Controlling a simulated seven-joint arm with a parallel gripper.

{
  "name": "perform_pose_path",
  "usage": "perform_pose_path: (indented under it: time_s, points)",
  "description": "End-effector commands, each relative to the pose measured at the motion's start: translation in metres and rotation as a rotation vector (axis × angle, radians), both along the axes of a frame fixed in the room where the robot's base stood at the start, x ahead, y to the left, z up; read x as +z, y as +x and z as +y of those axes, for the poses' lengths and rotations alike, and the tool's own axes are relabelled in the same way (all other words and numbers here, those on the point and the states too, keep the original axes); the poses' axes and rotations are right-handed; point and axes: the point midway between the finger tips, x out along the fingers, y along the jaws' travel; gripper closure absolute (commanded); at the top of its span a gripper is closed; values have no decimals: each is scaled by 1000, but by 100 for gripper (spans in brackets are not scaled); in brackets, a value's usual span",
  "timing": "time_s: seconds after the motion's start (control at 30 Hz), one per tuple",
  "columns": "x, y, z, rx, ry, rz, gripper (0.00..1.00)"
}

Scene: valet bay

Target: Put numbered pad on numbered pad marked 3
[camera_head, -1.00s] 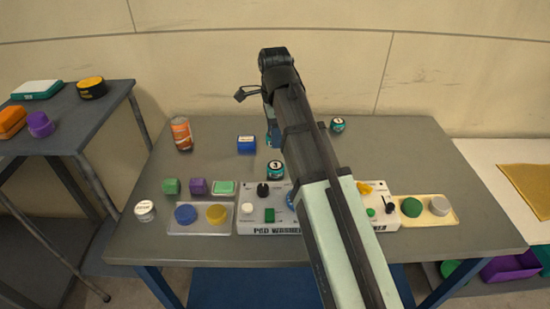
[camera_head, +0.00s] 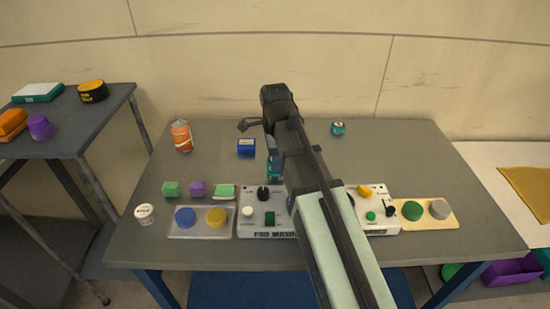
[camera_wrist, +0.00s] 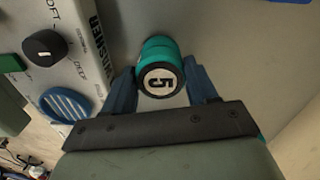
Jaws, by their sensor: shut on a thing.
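A teal numbered pad with a black rim and a white top marked 5 (camera_wrist: 160,82) is between the blue fingers of my gripper (camera_wrist: 162,88) in the wrist view. The gripper is shut on it. More teal (camera_wrist: 156,44) shows just beyond the pad's rim; I cannot tell how much is the same pad and how much is one beneath. In the head view my gripper (camera_head: 272,165) is low over the table, left of centre, where the pad marked 3 stood. The pad marked 3 is not readable now. Another teal pad (camera_head: 338,128) stands at the back.
The white pad washer panel (camera_head: 249,226) with knobs and buttons lies close in front of the gripper. A blue box (camera_head: 246,147) and an orange can (camera_head: 181,136) stand to the left. Green (camera_head: 171,188) and purple (camera_head: 197,188) blocks sit left of the panel.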

Motion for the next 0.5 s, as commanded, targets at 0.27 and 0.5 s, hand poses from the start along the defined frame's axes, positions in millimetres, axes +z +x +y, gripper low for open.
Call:
perform_pose_path:
  time_s: [0.27,0.5]
  points:
    - [-3,0,0,0,0,0,37]
    - [-3,0,0,0,0,0,17]
